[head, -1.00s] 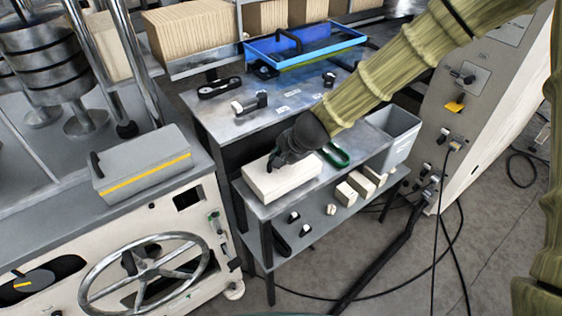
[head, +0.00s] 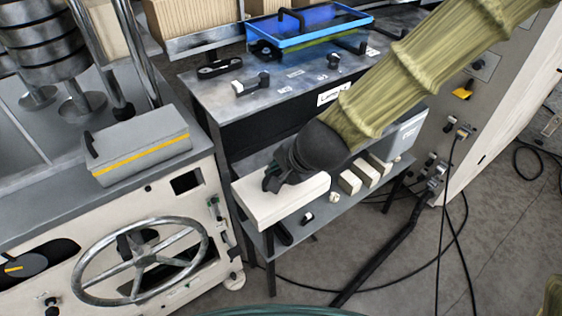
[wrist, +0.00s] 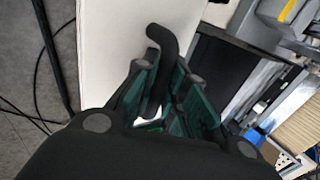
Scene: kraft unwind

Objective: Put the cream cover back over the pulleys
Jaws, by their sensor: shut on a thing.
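The cream cover (head: 290,204) is a long pale block with a black handle on top. My gripper (head: 272,180) is shut on this handle. In the wrist view, the dark handle (wrist: 160,42) stands between the green-padded fingers, with the cover's pale top (wrist: 112,55) beyond. The cover appears raised above the small side shelf and overlaps its front edge. A black oblong part with round ends (head: 219,67) lies on the grey bench and may be the pulleys; I cannot tell for sure.
A grey box with a yellow stripe (head: 140,150) sits on the machine at left, above a handwheel (head: 143,262). A blue tray (head: 308,34) stands on the bench. Small blocks (head: 350,182) and a grey bin (head: 401,138) are right of the cover. Cables cross the floor.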

